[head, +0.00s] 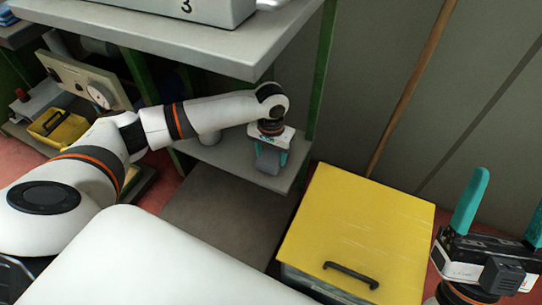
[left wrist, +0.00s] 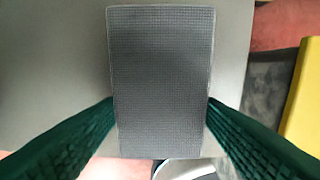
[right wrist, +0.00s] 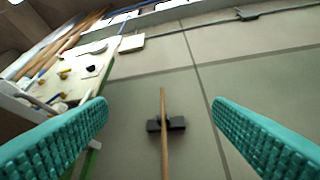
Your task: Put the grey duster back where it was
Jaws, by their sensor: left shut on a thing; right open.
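The grey duster (head: 269,160) is a block with a fine woven face. In the head view it hangs below my left gripper (head: 272,148), over the lower grey shelf (head: 225,156). In the left wrist view the duster (left wrist: 160,60) fills the middle, and the green fingers of my left gripper (left wrist: 160,108) are shut on its two sides. I cannot tell whether its underside touches the shelf. My right gripper (head: 508,208) is open and empty at the right, with its teal fingers apart, also in the right wrist view (right wrist: 158,112).
A yellow-lidded box (head: 355,225) with a black handle stands right of the shelf. An upper shelf (head: 230,45) bearing a grey bin (head: 190,8) overhangs my left arm. A wooden pole (head: 410,85) leans against the wall. A round pale container (left wrist: 185,170) shows below the duster.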

